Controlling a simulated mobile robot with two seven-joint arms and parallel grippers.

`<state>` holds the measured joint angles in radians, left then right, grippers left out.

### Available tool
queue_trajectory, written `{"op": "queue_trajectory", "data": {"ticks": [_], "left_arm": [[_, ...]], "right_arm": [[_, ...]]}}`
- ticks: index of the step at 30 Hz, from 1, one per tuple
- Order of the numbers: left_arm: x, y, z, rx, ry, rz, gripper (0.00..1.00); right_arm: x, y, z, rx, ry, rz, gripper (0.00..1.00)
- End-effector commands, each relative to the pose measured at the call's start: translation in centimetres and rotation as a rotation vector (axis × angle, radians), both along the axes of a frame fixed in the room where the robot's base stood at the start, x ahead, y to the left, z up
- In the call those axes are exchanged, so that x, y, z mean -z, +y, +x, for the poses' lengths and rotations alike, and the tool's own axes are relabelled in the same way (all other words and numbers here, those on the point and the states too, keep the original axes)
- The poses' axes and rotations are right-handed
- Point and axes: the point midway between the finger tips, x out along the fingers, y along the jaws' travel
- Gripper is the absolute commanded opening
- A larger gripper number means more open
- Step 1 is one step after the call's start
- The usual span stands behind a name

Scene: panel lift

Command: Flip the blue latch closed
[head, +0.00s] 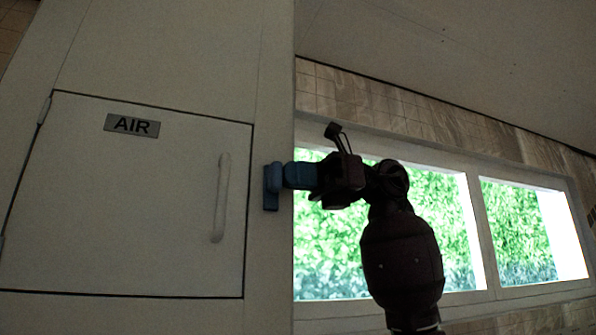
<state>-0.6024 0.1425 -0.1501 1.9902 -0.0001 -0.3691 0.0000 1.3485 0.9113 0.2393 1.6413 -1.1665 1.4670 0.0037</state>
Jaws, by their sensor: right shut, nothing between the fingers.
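The blue latch (271,187) is on the pale panel, just right of the closed door's right edge. Its blue lever (300,176) points right, away from the door, past the panel's right edge. My right gripper (319,180) is shut and dark, at the lever's right end. Its fingertips look close to or against the lever, and I cannot tell if they touch. The lever's far end is partly hidden by the gripper. My left gripper is not in view.
The panel door (110,220) carries an AIR label (132,125) and a pale vertical handle (221,198) left of the latch. Right of the panel is open space, with bright windows (515,230) and a tiled wall behind.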

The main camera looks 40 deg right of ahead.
Motion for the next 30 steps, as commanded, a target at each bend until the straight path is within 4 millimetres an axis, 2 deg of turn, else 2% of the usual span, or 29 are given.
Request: {"op": "queue_trajectory", "data": {"ticks": [3, 10, 30], "left_arm": [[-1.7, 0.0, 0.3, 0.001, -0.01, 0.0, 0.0], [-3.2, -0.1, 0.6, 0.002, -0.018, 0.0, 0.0], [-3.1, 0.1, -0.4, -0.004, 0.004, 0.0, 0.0]], "right_arm": [[-0.7, 0.2, 0.0, 0.003, 0.012, -0.059, 0.0], [-0.9, 0.9, 0.2, 0.002, 0.019, -0.09, 0.0], [-1.1, 2.2, 0.5, 0.001, 0.019, -0.087, 0.0]]}}
